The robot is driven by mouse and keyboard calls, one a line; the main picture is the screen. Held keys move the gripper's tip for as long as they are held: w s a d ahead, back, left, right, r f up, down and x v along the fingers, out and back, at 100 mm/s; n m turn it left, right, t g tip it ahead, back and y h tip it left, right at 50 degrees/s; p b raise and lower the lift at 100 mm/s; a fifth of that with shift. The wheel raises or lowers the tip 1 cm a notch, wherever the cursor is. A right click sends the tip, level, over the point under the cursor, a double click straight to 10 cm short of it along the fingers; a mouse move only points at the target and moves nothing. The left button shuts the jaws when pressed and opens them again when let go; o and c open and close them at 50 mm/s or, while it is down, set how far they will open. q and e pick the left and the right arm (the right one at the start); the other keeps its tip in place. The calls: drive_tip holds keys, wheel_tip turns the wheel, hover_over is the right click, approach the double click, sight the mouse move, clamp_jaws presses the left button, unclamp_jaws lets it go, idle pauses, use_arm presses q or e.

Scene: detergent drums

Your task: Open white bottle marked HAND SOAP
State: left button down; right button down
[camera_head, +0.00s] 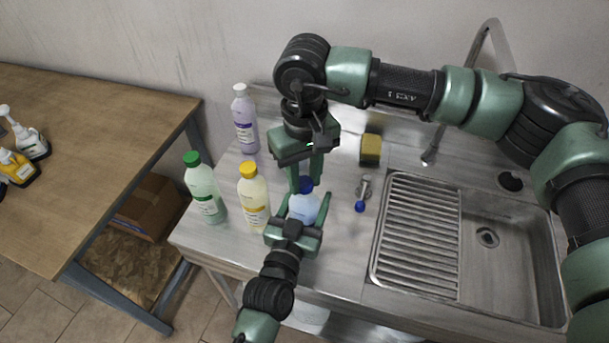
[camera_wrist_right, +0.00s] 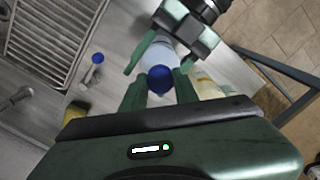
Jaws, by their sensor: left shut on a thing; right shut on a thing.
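A pale bluish-white bottle (camera_head: 304,207) with a blue cap (camera_head: 306,184) stands on the metal counter. I cannot read its label. My left gripper (camera_head: 301,213) comes in from the front and is shut around the bottle's body. My right gripper (camera_head: 306,180) points down from above, its fingers on both sides of the blue cap and shut on it. In the right wrist view the blue cap (camera_wrist_right: 160,79) sits between the right fingers, with the bottle's body (camera_wrist_right: 172,52) behind it in the left gripper. The cap appears to be on the bottle's neck.
A yellow-capped bottle (camera_head: 254,200) stands close left of the held bottle. A green-capped bottle (camera_head: 205,190) and a purple bottle (camera_head: 245,122) stand beyond. A blue-ended metal item (camera_head: 362,194), a yellow sponge (camera_head: 371,150) and the sink (camera_head: 510,265) lie to the right.

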sight(304, 182)
drive_tip(key=shift+r, duration=0.15)
drive_tip(key=shift+r, duration=0.95)
drive_tip(key=shift+r, duration=2)
use_arm(q)
drive_tip(key=shift+c, duration=1.8)
unclamp_jaws()
drive_tip(key=shift+s, duration=0.1)
